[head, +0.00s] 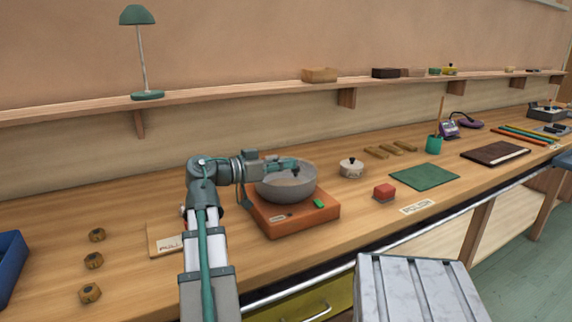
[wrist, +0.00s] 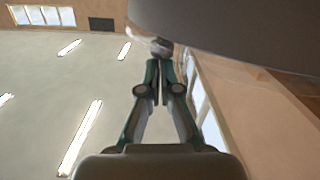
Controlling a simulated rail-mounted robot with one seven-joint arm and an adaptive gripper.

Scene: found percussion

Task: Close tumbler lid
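The tumbler appears in the head view as an orange base (head: 312,222) with a round grey bowl-like part (head: 287,191) on top. A green button (head: 319,203) is on its front. I cannot make out which part is the lid. My gripper (head: 294,166) reaches in from the left over the grey part, close to its upper rim. In the wrist view my gripper (wrist: 161,62) has its fingers close together. A small pale rounded thing (wrist: 162,46) shows at the fingertips; I cannot tell if they hold it. A dark grey curved surface (wrist: 240,30) fills the upper right.
A green mat (head: 425,176) lies farther right. Several hex nuts (head: 94,261) and a blue bin (head: 10,262) are at left. A shelf (head: 230,92) runs along the wall.

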